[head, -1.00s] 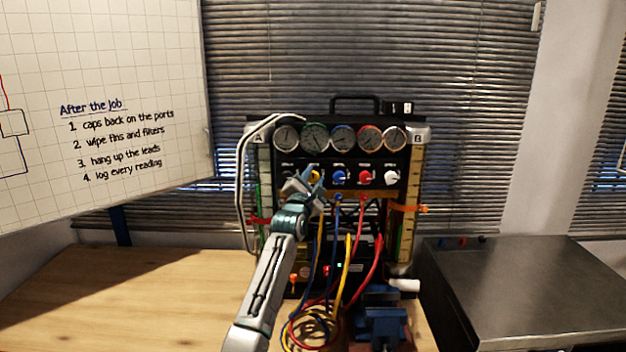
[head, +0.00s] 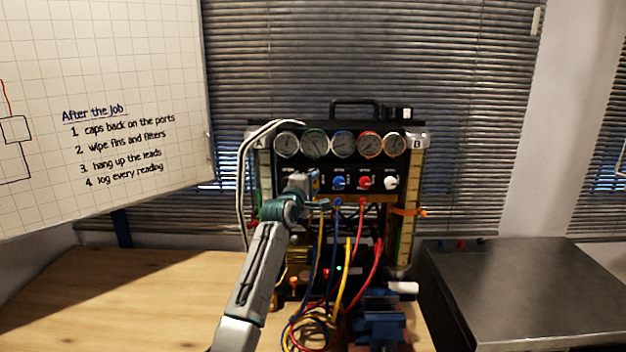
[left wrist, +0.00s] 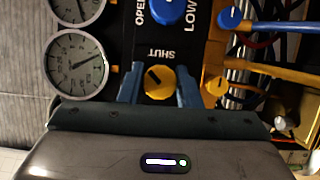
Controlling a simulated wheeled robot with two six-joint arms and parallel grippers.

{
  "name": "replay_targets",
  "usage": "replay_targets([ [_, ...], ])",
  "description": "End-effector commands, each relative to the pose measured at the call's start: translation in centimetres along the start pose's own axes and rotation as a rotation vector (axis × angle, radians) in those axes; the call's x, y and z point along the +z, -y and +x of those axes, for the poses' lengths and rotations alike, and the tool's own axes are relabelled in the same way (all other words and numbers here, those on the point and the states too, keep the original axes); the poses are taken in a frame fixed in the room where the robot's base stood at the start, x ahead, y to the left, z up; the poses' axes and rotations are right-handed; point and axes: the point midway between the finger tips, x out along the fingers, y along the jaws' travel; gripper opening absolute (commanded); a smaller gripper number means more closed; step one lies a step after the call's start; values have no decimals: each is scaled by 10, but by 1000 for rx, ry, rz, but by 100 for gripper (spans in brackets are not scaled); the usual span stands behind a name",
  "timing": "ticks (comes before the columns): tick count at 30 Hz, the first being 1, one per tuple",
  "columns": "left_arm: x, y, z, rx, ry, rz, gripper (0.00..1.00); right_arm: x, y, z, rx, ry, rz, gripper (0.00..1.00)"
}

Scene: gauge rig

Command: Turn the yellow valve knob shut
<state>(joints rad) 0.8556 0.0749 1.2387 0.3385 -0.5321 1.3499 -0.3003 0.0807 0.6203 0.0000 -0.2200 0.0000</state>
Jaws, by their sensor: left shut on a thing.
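The yellow valve knob (left wrist: 160,82) sits on the black gauge panel, between the two blue fingers of my left gripper (left wrist: 160,90) in the left wrist view. The fingers are shut on the knob, one on each side. A black mark on the knob's face points up and left in that view, and the word SHUT is printed upside down just above the knob. In the head view my left gripper (head: 313,180) is at the panel's left part and hides the yellow knob. My right gripper is in neither view.
Blue (head: 339,183), red (head: 365,182) and white (head: 391,183) knobs sit to the right in the same row. Several gauges (head: 343,145) are above. Coloured hoses (head: 347,260) hang below, near a blue vise (head: 381,318). The wooden bench (head: 130,290) is clear at left.

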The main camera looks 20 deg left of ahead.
Motion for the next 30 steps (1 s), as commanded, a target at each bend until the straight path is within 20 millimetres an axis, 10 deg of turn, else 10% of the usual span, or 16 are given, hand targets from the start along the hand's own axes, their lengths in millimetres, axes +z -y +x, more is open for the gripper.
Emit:
replay_targets([
  [30, 0, -1, 0, -299, 0, 720, 8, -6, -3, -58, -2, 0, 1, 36],
])
